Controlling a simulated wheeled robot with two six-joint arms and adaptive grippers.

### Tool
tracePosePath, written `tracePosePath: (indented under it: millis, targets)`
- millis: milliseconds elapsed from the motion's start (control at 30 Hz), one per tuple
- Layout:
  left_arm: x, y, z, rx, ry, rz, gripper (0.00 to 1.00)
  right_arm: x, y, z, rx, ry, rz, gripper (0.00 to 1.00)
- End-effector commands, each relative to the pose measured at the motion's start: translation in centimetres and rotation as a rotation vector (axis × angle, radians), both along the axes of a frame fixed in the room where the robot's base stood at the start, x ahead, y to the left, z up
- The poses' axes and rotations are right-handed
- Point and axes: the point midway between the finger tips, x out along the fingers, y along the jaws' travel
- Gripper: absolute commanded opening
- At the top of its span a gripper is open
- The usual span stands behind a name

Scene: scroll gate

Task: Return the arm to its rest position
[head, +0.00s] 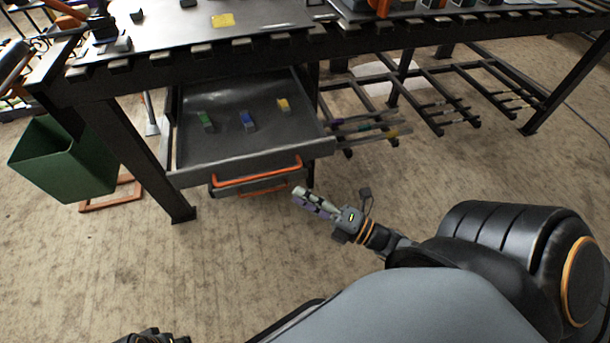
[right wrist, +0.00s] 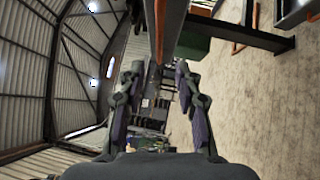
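My right gripper (head: 303,196) is in front of the workbench, just right of and below the open drawer's orange handle (head: 257,171). In the right wrist view its two fingers (right wrist: 159,72) stand apart with nothing between them. An orange bar (right wrist: 159,25), seemingly the drawer handle, shows beyond the fingertips. I cannot tell whether the gripper touches it, but in the head view a gap shows. Dark parts of my left arm (head: 152,338) show at the bottom edge of the head view; its fingers cannot be made out.
The open drawer (head: 190,140) holds a green block (head: 205,120), a blue block (head: 248,119) and a yellow block (head: 284,104). A green bin (head: 62,160) stands left of the workbench leg (head: 150,160). A dark rack (head: 430,105) lies under the bench. The floor in front is clear.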

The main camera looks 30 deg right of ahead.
Motion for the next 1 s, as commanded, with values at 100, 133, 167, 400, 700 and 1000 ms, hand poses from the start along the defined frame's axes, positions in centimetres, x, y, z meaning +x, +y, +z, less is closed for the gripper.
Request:
tracePosePath:
  millis: [100, 133, 167, 400, 700, 1000]
  targets:
    - [0.0, 0.0, 0.0, 0.0, 0.0, 0.0, 0.4, 0.0, 0.0, 0.0, 0.0, 0.0, 0.0, 0.34]
    - [0.0, 0.0, 0.0, 0.0, 0.0, 0.0, 0.4, 0.0, 0.0, 0.0, 0.0, 0.0, 0.0, 0.34]
    - [0.0, 0.0, 0.0, 0.0, 0.0, 0.0, 0.4, 0.0, 0.0, 0.0, 0.0, 0.0, 0.0, 0.34]
    - [0.0, 0.0, 0.0, 0.0, 0.0, 0.0, 0.4, 1.8, -1.0, -2.4, 0.071, 0.171, -0.087, 0.34]
    - [0.0, 0.0, 0.0, 0.0, 0.0, 0.0, 0.4, 2.1, -5.4, -15.1, 0.617, 1.004, -0.668, 0.34]
    - [0.0, 0.0, 0.0, 0.0, 0.0, 0.0, 0.4, -4.0, -4.4, -19.6, 0.989, 1.421, -1.142, 0.34]
